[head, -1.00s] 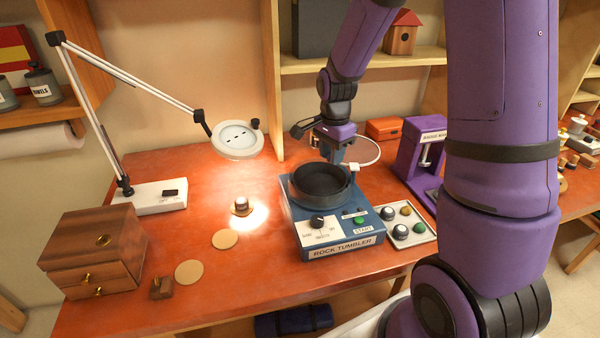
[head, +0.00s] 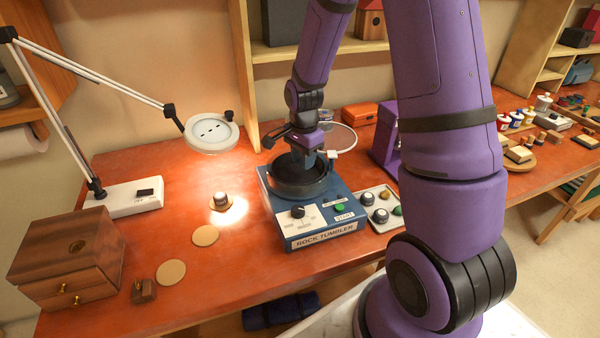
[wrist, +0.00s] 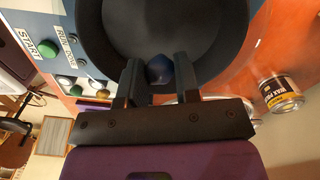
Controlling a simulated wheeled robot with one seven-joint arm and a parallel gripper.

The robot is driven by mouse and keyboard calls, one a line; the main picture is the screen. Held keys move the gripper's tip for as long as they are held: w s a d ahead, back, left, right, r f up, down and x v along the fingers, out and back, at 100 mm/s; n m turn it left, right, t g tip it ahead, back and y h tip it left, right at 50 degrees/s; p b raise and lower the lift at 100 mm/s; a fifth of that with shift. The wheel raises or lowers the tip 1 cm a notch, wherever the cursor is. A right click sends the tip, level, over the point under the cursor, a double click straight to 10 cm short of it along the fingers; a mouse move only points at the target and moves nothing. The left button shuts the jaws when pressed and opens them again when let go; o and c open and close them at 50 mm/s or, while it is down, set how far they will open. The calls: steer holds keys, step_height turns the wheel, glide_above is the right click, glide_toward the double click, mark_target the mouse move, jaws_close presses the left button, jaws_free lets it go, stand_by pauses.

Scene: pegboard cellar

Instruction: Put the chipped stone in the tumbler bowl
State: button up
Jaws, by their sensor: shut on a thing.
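The tumbler bowl (head: 273,186) is a round dark bowl on top of the blue rock tumbler (head: 345,190). My gripper (head: 305,166) points down at the bowl, its fingers at or just inside the far rim. In the wrist view my gripper (wrist: 159,78) is shut on a small dark blue stone (wrist: 159,69), seen against the inside of the bowl (wrist: 150,25). I cannot make out a chip on it. The part of the bowl's floor that shows looks empty.
A lit magnifier lamp (head: 212,133) shines on a banded stone on a cork disc (head: 235,206). Two bare cork discs (head: 205,236) lie nearer. A tray (head: 383,228) of several round stones stands right of the tumbler. A wooden drawer box (head: 75,255) stands at left.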

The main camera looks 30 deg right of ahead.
steer(key=o, duration=1)
step_height(320, 180, up, 11)
steer(key=shift+f, duration=0.1)
stand_by(0.3)
steer(key=s+a+r+n+t, duration=0.35)
steer(key=s+r+n, duration=0.45)
steer(key=s+r, duration=0.4)
steer(key=s+a+r+n, duration=0.1)
steer(key=s+n, duration=0.1)
steer(key=s, duration=0.2)
steer(key=s+a+r+n+t, duration=0.1)
steer(key=s+r+n, duration=0.1)
steer(key=s+n, duration=0.1)
steer(key=s+a+r+n, duration=0.1)
steer(key=s+r+n, duration=0.1)
steer(key=s, duration=0.2)
steer(key=shift+s+r+n+t, duration=0.25)
steer(key=shift+s+n+t, duration=0.1)
steer(key=shift+s+n, duration=0.05)
